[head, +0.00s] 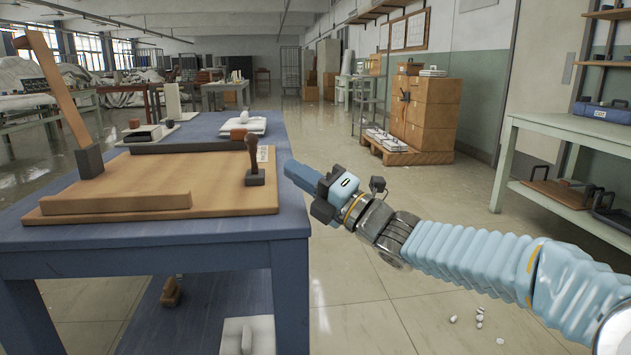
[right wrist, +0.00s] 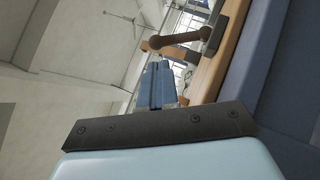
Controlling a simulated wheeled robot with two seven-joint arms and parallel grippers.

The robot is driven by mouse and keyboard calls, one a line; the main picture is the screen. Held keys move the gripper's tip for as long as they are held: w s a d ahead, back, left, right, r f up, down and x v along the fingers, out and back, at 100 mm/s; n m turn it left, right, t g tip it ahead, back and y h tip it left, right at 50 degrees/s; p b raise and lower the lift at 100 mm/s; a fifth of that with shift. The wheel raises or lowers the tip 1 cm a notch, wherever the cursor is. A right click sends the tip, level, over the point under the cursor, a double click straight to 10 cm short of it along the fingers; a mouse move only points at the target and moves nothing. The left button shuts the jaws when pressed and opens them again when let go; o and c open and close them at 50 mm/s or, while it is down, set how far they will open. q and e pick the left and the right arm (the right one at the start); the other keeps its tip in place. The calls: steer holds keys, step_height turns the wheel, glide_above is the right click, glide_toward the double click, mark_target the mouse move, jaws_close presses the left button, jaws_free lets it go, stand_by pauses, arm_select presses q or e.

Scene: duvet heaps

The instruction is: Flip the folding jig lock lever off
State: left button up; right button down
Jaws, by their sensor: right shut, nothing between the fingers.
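The folding jig is a wooden board (head: 150,206) on a blue table. Near its right edge a short brown lever (head: 252,150) stands roughly upright on a dark block (head: 255,177). In the right wrist view the lever (right wrist: 180,40) ends in a rounded knob. A long wooden arm (head: 55,88) rises from a dark block (head: 89,162) at the jig's left. My right gripper (head: 292,170) is shut and empty, just right of the short lever and apart from it. Its blue fingers (right wrist: 156,80) point toward the lever side. My left gripper is out of view.
The blue table's bare edge (head: 150,262) runs in front of the jig. A dark bar (head: 188,146) and a wooden bar (head: 116,202) lie across the board. Open floor (head: 350,290) is right of the table. A green shelf (head: 575,125) stands far right.

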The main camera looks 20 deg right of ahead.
mark_target(256, 145)
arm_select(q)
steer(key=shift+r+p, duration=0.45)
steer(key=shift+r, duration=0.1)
arm_select(e)
steer(key=x, duration=0.7)
steer(key=shift+w, duration=0.15)
